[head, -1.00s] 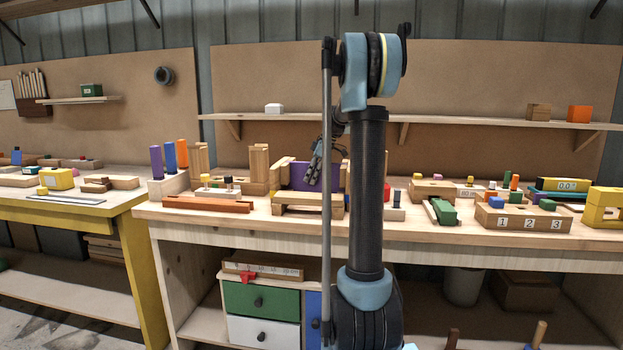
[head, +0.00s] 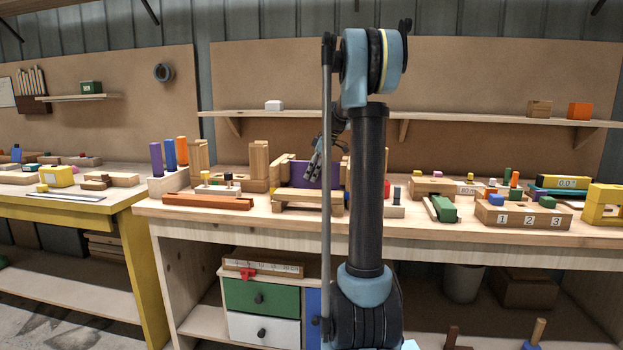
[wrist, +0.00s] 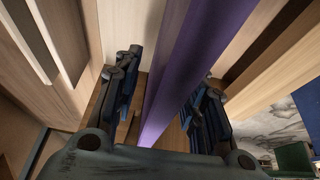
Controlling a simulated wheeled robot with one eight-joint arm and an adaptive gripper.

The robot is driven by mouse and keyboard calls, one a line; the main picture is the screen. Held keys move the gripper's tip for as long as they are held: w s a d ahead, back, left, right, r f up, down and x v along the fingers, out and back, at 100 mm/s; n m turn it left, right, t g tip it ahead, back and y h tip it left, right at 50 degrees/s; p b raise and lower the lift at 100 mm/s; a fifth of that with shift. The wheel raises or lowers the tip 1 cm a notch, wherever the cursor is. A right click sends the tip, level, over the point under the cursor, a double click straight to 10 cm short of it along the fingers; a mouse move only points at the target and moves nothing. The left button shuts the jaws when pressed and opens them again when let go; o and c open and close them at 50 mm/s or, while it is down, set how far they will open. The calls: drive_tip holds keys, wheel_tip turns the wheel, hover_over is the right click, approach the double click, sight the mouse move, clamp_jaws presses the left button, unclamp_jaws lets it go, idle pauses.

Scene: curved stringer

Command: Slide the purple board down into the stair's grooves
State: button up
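The purple board (head: 328,176) is at the wooden stair (head: 308,197) on the middle of the bench, between its wooden side pieces. My gripper (head: 314,172) points down at the board from above. In the wrist view the purple board (wrist: 185,70) runs between the two dark fingers of my gripper (wrist: 165,95). A pale gap shows between the left finger and the board; the right finger is close to the board, and I cannot tell whether it touches. The fingers are apart. The grooves and the board's lower edge are hidden.
Tall wooden blocks (head: 259,165) stand left of the stair, behind an orange-brown bar (head: 208,202). Purple, blue and orange pegs stand in a block (head: 168,184) further left. A numbered block (head: 522,216) and a green block (head: 444,209) lie to the right.

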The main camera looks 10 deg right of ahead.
drive_tip(key=v, duration=1)
drive_tip(key=shift+d+r, duration=0.15)
drive_tip(key=shift+r, duration=0.15)
